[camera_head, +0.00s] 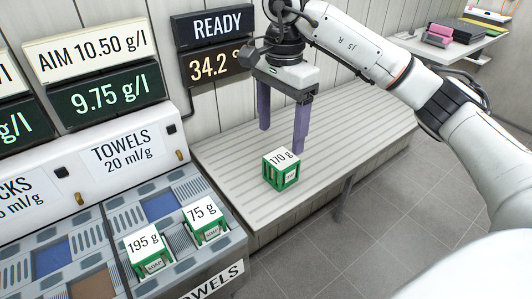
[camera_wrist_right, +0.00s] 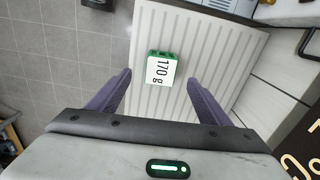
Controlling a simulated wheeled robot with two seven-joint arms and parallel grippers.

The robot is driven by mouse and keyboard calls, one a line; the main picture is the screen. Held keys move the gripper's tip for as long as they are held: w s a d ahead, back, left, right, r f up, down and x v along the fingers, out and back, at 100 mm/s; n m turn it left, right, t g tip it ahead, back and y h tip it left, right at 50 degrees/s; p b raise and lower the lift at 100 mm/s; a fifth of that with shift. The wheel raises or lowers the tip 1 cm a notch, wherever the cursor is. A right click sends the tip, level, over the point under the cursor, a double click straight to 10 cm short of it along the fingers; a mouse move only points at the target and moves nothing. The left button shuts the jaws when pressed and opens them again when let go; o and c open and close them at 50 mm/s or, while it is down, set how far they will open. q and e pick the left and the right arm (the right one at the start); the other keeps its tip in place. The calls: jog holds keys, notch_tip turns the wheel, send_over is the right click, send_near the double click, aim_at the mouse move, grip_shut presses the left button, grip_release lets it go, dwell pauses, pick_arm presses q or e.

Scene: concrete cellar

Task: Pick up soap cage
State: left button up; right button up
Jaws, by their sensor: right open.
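A green soap cage (camera_head: 281,171) with a white "170 g" top stands upright on the ribbed grey bench (camera_head: 340,140). It also shows in the right wrist view (camera_wrist_right: 160,70), beyond and between my fingers. My right gripper (camera_head: 283,140) is open and empty, with its two purple fingers pointing down above the bench, behind the cage and apart from it. Two more green cages, marked "195 g" (camera_head: 148,252) and "75 g" (camera_head: 205,222), stand on the grey-blue panel at the lower left. My left gripper is out of view.
Sign boards reading "AIM 10.50 g/l" (camera_head: 90,50), "9.75 g/l" (camera_head: 108,97) and "READY" (camera_head: 217,25) hang on the wall behind. The bench around the 170 g cage is clear. A side table (camera_head: 460,42) with small items stands at the far right.

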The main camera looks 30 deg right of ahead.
aim_at(282, 158)
notch_tip(282, 158, down, 4)
jog(key=shift+d+r, duration=0.1)
jog(key=shift+r, duration=0.15)
jog(key=shift+f, duration=0.6)
jog(key=f, duration=0.4)
jog(key=shift+w+d+f+p, duration=0.15)
jog(key=shift+d+f+p, duration=0.05)
jog(key=shift+d+p, duration=0.2)
jog(key=shift+f, duration=0.45)
jog(key=c, duration=1.3)
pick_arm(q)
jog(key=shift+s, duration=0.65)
